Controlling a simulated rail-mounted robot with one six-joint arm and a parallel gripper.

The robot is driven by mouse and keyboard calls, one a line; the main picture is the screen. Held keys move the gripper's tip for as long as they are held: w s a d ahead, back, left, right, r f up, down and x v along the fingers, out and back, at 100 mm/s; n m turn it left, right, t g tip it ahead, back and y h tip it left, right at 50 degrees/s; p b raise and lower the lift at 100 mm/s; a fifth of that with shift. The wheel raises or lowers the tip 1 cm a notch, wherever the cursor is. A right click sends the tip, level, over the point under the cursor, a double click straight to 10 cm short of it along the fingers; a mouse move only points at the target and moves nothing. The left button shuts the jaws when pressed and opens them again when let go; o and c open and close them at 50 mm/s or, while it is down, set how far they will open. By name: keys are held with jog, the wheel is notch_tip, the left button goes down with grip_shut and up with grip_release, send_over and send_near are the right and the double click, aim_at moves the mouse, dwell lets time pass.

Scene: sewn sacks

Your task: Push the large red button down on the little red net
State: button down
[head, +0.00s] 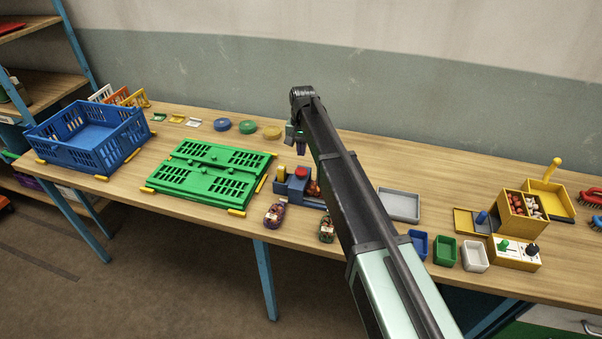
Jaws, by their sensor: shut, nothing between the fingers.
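A blue device (291,187) stands on the table left of my arm, with a large red button (300,172) on top. A small reddish-orange bundle (314,188), perhaps the little red net, is at the device's right side, partly hidden by my arm. I cannot tell whether it lies under the button or beside it. My gripper (301,150) points down, shut and empty. In the picture it appears just above the red button; the gap in depth is unclear.
Two small filled nets, one purplish (274,215) and one dark green (327,229), lie near the front edge. A green folded crate (190,187) and a blue crate (75,151) are at left. A grey tray (399,205) and small bins are at right.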

aim_at(301, 170)
jog(key=f+b, duration=0.1)
jog(key=f, duration=0.1)
jog(key=f+b, duration=0.1)
jog(key=b, duration=0.1)
jog(key=f+b, duration=0.1)
jog(key=f, duration=0.1)
jog(key=shift+s+f+b, duration=0.3)
jog(key=shift+f+b, duration=0.05)
jog(key=shift+b, duration=0.05)
